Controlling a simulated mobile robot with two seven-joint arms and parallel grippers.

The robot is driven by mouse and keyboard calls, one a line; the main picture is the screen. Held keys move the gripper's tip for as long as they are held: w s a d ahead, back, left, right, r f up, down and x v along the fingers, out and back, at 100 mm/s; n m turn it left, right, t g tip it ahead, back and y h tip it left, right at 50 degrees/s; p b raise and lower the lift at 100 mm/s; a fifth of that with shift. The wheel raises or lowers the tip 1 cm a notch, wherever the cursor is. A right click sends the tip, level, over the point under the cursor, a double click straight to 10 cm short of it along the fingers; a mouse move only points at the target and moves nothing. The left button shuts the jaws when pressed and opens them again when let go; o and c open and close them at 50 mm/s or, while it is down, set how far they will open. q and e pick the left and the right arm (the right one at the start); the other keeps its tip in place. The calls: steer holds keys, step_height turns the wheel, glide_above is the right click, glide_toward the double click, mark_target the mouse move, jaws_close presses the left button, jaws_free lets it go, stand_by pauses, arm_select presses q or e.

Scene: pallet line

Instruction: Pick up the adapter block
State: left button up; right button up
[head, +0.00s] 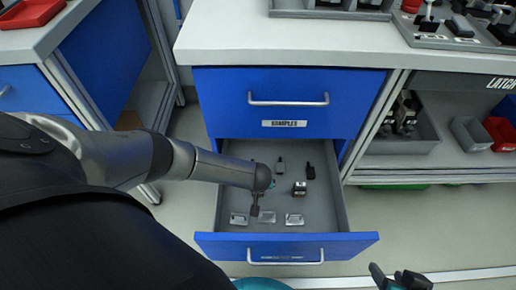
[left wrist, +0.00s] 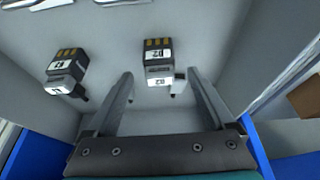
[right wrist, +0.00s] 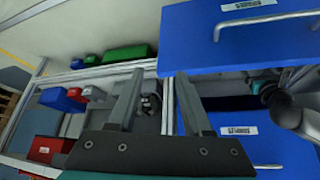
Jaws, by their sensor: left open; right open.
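Dark blocks with gold contacts and white labels lie in the open drawer. One block (left wrist: 158,62), its label reading about "02", lies between and just beyond the fingertips of my left gripper (left wrist: 160,78). That gripper is open, with no contact visible. A second similar block (left wrist: 66,72) lies to its left; it is probably the block (head: 299,188) seen in the head view. I cannot tell which is the adapter block. In the head view my left arm hides part of the drawer. My right gripper (head: 392,279) is open and empty, outside the drawer at lower right.
The blue drawer (head: 210,246) also holds dark connectors (head: 280,166) and metal plates (head: 294,219) near its front. A closed blue drawer (head: 230,110) sits above, under a white worktop (head: 290,40). Shelf bins (head: 470,133) stand right. Floor is clear right of the open drawer.

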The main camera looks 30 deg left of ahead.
arm_select(q)
steer(key=shift+b+x, duration=0.45)
steer(key=shift+x, duration=0.3)
steer(key=shift+w+f+b, duration=0.15)
steer(key=shift+f+b, duration=0.15)
steer(key=shift+f, duration=0.05)
arm_select(e)
steer(key=shift+w+a+f+t+y, duration=0.1)
steer(key=shift+w+a+t+y, duration=0.25)
steer(key=shift+w+a+t, duration=0.3)
steer(key=shift+w+a+r+t+y, duration=0.1)
steer(key=shift+w+a+t+y, duration=0.25)
steer(key=shift+a+t, duration=0.35)
steer(key=shift+w+a+f+t+y, duration=0.1)
steer(key=shift+w+a+t+y, duration=0.2)
steer(key=shift+w+a+t, duration=0.4)
arm_select(q)
steer(key=shift+c, duration=0.4)
arm_select(e)
steer(key=shift+s+a+g, duration=0.1)
steer(key=shift+g, duration=0.15)
arm_select(q)
steer(key=shift+a, duration=0.1)
jaws_close()
